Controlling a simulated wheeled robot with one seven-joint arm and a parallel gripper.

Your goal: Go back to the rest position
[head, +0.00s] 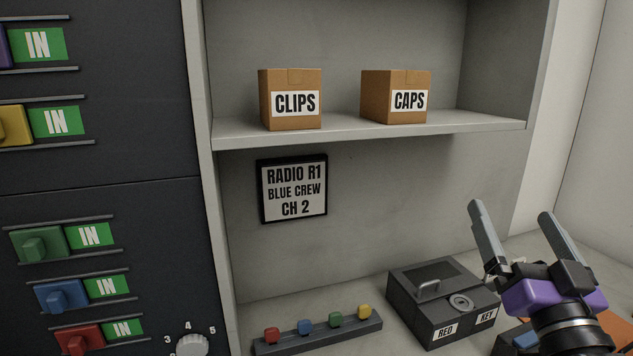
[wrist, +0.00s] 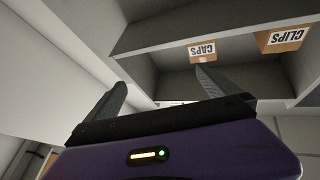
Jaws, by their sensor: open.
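My gripper (head: 512,222) is at the lower right of the head view, raised in front of the alcove with its fingers pointing up. Its two grey fingers are spread apart with nothing between them. In the wrist view my gripper (wrist: 160,88) also shows open and empty, with the shelf and its boxes beyond the fingers, upside down. In the head view my gripper overlaps the right side of a dark box labelled RED KEY (head: 415,300) and hides part of the surface behind it.
A shelf (head: 450,130) holds cardboard boxes CLIPS (head: 291,82) and CAPS (head: 396,85). A sign (head: 292,188) hangs below it. A rack with coloured knobs (head: 318,333) lies beneath. A dark panel (head: 130,150) with IN labels and a dial (head: 193,345) stands left.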

